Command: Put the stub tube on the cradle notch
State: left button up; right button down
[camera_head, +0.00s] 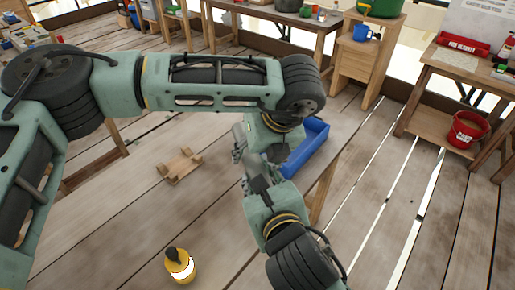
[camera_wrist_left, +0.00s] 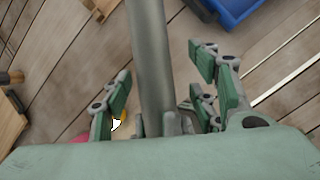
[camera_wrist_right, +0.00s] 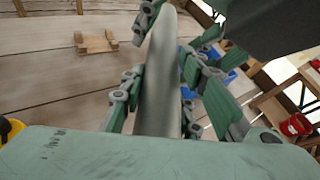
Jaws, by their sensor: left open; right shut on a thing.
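The stub tube is a grey metal cylinder. In the right wrist view the tube (camera_wrist_right: 160,85) stands between the fingers of my right gripper (camera_wrist_right: 165,95), which is shut on it. In the left wrist view the tube (camera_wrist_left: 152,60) runs between the spread fingers of my left gripper (camera_wrist_left: 165,90), which is open around it. In the head view both grippers are close together beside the blue bin, and the tube is mostly hidden there. The wooden cradle (camera_head: 180,167) lies on the table left of the grippers, empty; it also shows in the right wrist view (camera_wrist_right: 97,43).
A blue bin (camera_head: 308,150) stands at the table's right edge, close to my grippers. A yellow bottle (camera_head: 180,266) stands at the front. The planked table (camera_head: 110,205) is clear around the cradle. A red bucket (camera_head: 467,129) stands on a side shelf.

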pick_arm(q)
jog(key=shift+d, duration=0.1)
grip_shut()
pick_arm(e)
jog(key=shift+a+r, duration=0.1)
jog(key=c, duration=1.5)
grip_release()
jog(key=shift+o, duration=1.4)
pick_arm(q)
jog(key=shift+r, duration=0.15)
jog(key=v, duration=0.5)
pick_arm(e)
jog(key=shift+s+f, duration=0.1)
jog(key=shift+f, duration=0.35)
jog(key=shift+r, duration=0.2)
jog(key=shift+r, duration=0.1)
